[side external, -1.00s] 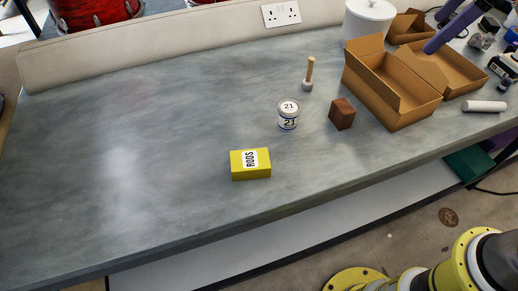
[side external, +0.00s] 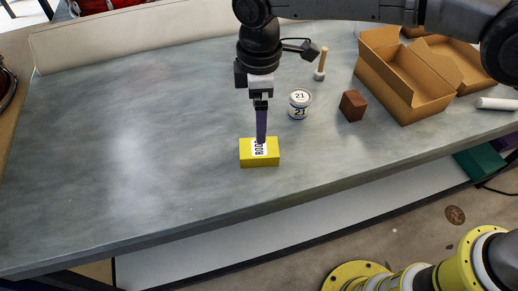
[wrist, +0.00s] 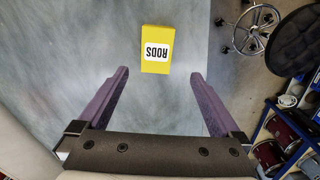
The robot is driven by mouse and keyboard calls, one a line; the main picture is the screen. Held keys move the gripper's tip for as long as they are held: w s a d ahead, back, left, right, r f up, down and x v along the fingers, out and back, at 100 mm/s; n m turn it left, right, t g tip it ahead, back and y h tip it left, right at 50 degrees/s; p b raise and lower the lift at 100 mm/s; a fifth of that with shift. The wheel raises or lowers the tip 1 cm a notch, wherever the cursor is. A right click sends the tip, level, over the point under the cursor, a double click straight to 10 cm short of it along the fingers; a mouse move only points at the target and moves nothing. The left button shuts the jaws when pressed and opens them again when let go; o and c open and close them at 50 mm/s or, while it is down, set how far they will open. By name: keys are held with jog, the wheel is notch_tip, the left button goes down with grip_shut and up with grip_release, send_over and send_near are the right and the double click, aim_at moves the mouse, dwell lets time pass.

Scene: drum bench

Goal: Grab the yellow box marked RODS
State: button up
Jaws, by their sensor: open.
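The yellow box marked RODS (side external: 246,158) lies on the grey bench top near its front edge. It also shows in the wrist view (wrist: 156,66), ahead of the fingertips and roughly midway between them. My gripper (side external: 261,138) hangs over the bench with its purple fingers pointing down, overlapping the box's label in the side view. In the wrist view my gripper (wrist: 158,72) is open, with a finger on each side and empty space between. The box's near end lies about level with the fingertips there. I cannot tell the exact height gap.
A white tin marked 21 (side external: 299,104) and a brown block (side external: 352,106) stand right of the box. Behind are a wooden-handled tool (side external: 321,66) and an open cardboard box (side external: 402,83). The bench (side external: 130,150) is clear to the left.

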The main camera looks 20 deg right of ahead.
send_over(259, 148)
jog(key=f, duration=0.6)
jog(key=shift+s+f, duration=0.25)
jog(key=shift+f, duration=0.15)
jog(key=shift+w+f, duration=0.15)
jog(key=shift+f, duration=1.25)
jog(key=shift+w+f, duration=0.15)
jog(key=shift+f, duration=1.25)
jog(key=shift+r, duration=0.1)
jog(key=c, duration=1.5)
jog(key=shift+c, duration=0.2)
